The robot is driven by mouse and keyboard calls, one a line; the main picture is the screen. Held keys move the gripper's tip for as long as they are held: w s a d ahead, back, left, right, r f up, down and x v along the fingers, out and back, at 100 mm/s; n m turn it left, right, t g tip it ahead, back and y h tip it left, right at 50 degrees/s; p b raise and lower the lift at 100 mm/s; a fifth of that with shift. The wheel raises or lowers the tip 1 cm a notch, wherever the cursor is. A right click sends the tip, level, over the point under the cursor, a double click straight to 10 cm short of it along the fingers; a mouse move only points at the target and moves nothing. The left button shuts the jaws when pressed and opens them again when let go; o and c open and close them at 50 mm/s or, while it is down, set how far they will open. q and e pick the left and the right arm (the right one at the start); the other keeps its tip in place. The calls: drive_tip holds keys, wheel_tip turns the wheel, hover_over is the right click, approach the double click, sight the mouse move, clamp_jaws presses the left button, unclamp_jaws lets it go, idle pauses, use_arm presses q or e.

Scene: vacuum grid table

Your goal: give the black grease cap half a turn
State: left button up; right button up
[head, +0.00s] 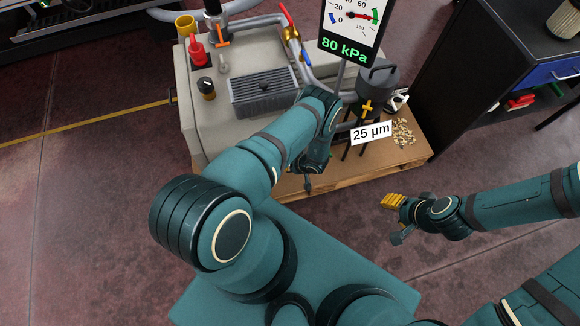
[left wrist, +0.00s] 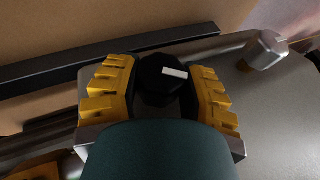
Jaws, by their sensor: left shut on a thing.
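The black grease cap (left wrist: 156,88) shows in the left wrist view as a dark round knob with a white mark on its face, pointing right. My left gripper (left wrist: 160,72) has its two stepped yellow fingers on either side of the cap, shut on it. In the head view my left arm hides the cap and most of that gripper. My right gripper (head: 392,201) hangs over the floor at the right, away from the machine. Its yellow finger pads show, but their gap is not clear.
The grey machine (head: 190,125) stands on a wooden pallet (head: 412,165). On it are a ribbed dark block (head: 264,90), a black knob (head: 206,88) and a red-handled part (head: 197,52). A gauge (head: 352,30) reads 80 kPa. A "25 µm" label (head: 371,131) stands by small chips (head: 402,132).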

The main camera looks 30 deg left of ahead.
use_arm(q)
drive_tip(key=shift+d, duration=0.1)
idle(0.5)
drive_tip(key=o, duration=1.2)
drive_tip(key=shift+c, duration=0.2)
drive_tip(key=v, duration=1.2)
